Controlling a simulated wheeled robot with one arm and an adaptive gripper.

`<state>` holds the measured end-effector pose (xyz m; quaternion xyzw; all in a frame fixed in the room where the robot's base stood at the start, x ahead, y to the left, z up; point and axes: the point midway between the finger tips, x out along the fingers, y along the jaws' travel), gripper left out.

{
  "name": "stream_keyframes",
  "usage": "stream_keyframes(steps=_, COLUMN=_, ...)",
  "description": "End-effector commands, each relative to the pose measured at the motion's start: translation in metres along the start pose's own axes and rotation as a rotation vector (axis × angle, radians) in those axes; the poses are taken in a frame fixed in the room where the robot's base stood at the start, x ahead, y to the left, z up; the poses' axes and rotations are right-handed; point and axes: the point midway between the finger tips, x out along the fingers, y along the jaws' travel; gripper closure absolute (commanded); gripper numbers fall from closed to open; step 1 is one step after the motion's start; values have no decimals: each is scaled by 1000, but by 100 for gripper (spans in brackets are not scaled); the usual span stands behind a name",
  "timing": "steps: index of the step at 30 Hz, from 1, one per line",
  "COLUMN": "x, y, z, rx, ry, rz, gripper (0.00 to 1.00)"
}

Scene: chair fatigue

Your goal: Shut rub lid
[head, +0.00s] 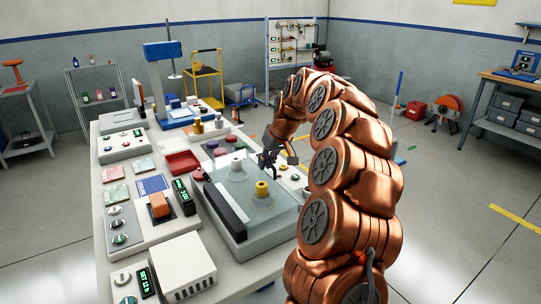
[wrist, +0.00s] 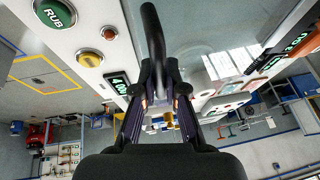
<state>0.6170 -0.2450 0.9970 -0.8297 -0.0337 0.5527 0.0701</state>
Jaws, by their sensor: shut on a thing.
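The rub lid (head: 262,212) is a clear panel over a grey machine body in the head view. It looks nearly flat; I cannot tell if it rests fully on the body. A white knob and a yellow knob (head: 262,188) show at it. In the wrist view the clear panel (wrist: 205,35) fills the upper right. My gripper (head: 268,160) is at the lid's far right side. In the wrist view my gripper (wrist: 158,105) is shut on a black curved handle (wrist: 152,45). The handle's lower part is partly hidden between the fingers.
A green RUB button (wrist: 54,13), a yellow knob (wrist: 89,59) and a small display (wrist: 117,86) sit on the panel beside the handle. A long black bar (head: 226,212) lies along the machine's left. A red tray (head: 182,162) is behind. Floor to the right is open.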

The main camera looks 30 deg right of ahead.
Motion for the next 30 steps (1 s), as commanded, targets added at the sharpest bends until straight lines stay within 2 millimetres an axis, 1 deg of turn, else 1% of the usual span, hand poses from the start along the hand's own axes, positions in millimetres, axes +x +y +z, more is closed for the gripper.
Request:
stream_keyframes(steps=6, x=7, y=1, z=1, rx=15, ry=3, rz=-46, gripper=100)
stream_keyframes(steps=20, x=10, y=2, z=4, rx=20, ry=-2, rz=-56, gripper=100)
stream_keyframes(steps=21, x=10, y=2, z=4, rx=20, ry=-3, rz=-55, gripper=85)
stream_keyframes(steps=27, x=10, y=2, z=4, rx=20, ry=-2, rz=-54, gripper=64)
stream_keyframes(steps=30, x=9, y=3, z=4, rx=21, ry=-1, rz=-54, gripper=63)
